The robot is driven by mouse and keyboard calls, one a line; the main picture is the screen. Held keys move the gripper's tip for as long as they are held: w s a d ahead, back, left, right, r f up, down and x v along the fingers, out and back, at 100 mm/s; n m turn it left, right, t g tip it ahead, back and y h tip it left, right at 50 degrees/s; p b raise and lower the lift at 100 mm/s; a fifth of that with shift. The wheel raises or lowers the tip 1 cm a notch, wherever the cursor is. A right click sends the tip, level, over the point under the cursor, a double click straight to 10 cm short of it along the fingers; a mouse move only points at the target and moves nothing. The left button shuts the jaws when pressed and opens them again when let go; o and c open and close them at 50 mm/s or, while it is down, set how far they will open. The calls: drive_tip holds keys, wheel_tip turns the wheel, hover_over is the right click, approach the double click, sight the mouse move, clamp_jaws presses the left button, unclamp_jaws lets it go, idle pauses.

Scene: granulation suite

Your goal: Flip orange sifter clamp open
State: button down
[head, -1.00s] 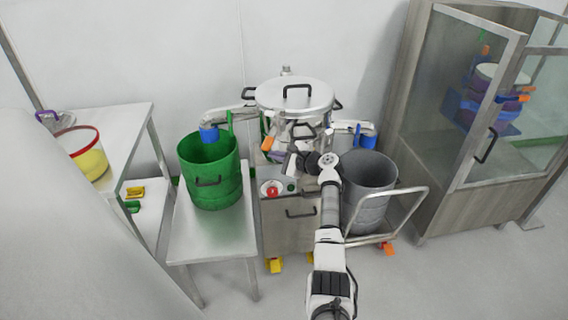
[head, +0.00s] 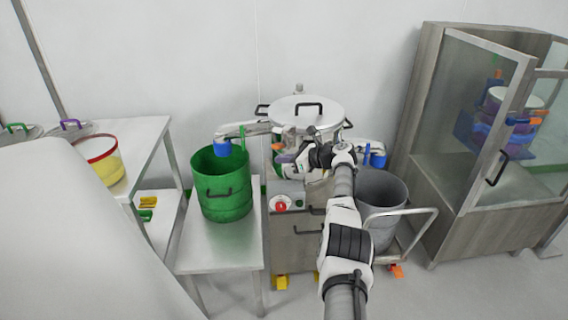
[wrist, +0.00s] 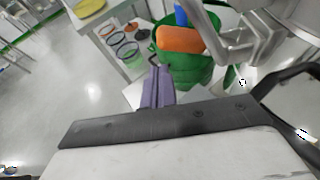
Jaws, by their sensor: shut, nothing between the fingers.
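The sifter (head: 300,115) is a steel drum with a round lid and black handles, at the middle of the head view. Its orange clamp (wrist: 181,40) is a thick rounded bar in the wrist view, just beyond and right of my fingertips. In the head view only a small orange patch of the clamp (head: 277,147) shows at the sifter's left front. My gripper (wrist: 160,68) has purple fingers, closed together and empty. In the head view my gripper (head: 285,158) is at the sifter's front left, close below the orange patch. I cannot tell whether it touches the clamp.
A green drum (head: 222,184) stands on a steel table (head: 215,248) left of the sifter. A grey drum (head: 382,200) on a trolley stands to the right. A glass-door cabinet (head: 480,150) is at the far right. Steel tubing (wrist: 230,45) is close right of the fingers.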

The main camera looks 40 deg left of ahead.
drive_tip(key=shift+w+r, duration=0.15)
drive_tip(key=shift+r, duration=0.7)
drive_tip(key=shift+r, duration=0.1)
drive_tip(key=shift+w, duration=0.1)
